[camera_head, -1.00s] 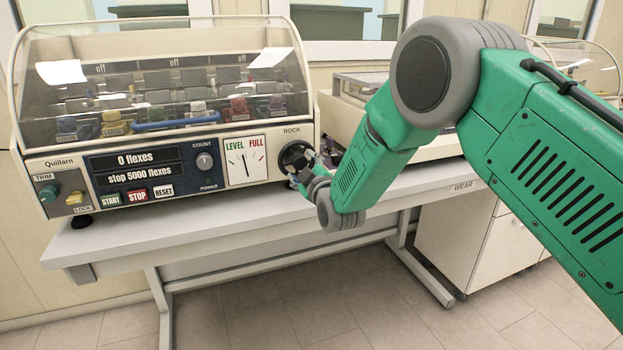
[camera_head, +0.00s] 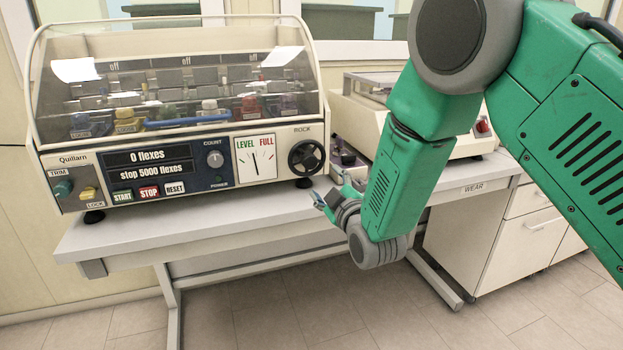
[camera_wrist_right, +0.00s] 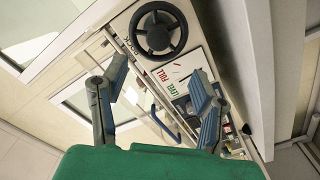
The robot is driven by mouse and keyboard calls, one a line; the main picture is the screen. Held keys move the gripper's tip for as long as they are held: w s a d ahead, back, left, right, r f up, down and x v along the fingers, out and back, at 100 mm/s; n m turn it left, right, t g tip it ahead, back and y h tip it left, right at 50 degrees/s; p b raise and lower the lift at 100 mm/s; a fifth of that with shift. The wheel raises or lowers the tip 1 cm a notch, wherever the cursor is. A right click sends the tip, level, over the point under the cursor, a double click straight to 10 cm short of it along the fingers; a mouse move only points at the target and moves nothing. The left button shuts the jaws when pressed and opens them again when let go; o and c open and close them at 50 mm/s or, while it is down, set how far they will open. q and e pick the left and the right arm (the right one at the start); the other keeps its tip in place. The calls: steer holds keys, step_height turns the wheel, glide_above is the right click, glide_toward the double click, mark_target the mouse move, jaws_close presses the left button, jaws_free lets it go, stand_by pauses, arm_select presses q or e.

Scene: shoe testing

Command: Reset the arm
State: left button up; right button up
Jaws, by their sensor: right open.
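My right arm comes in from the right in the head view. Its right gripper (camera_head: 328,198) is low in front of the table's front edge, below and right of the black ROCK handwheel (camera_head: 306,158), apart from it. In the right wrist view the right gripper (camera_wrist_right: 160,105) has its two fingers spread with nothing between them. That view also shows the handwheel (camera_wrist_right: 158,29) beyond the fingers and the LEVEL/FULL gauge (camera_wrist_right: 170,77). My left gripper is in neither view.
The Quillarn flex machine (camera_head: 75,158), with a clear hood, stands on the grey table (camera_head: 215,228). Its display reads 0 flexes, stop 5000 flexes. A cream machine (camera_head: 355,115) stands to its right, partly behind my arm. A white drawer cabinet (camera_head: 500,240) is below. Floor in front is clear.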

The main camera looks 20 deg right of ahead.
steer(key=s+d+f+m+g, duration=0.15)
steer(key=s+f+g, duration=0.25)
steer(key=s+f, duration=0.6)
steer(key=s+d+f+m+g, duration=0.1)
steer(key=s+f+m+g, duration=0.25)
steer(key=s+f, duration=0.65)
steer(key=s+d+f+m+g, duration=0.1)
steer(key=s+f+g, duration=0.4)
steer(key=s, duration=0.7)
steer(key=s+d+f+m+g, duration=0.1)
steer(key=s+f+m+g, duration=0.2)
steer(key=s, duration=1)
step_height(320, 180, down, 4)
steer(key=shift+d+r+g+h, duration=0.1)
steer(key=shift+d+g+h, duration=0.2)
steer(key=shift+g, duration=0.65)
steer(key=shift+w, duration=0.2)
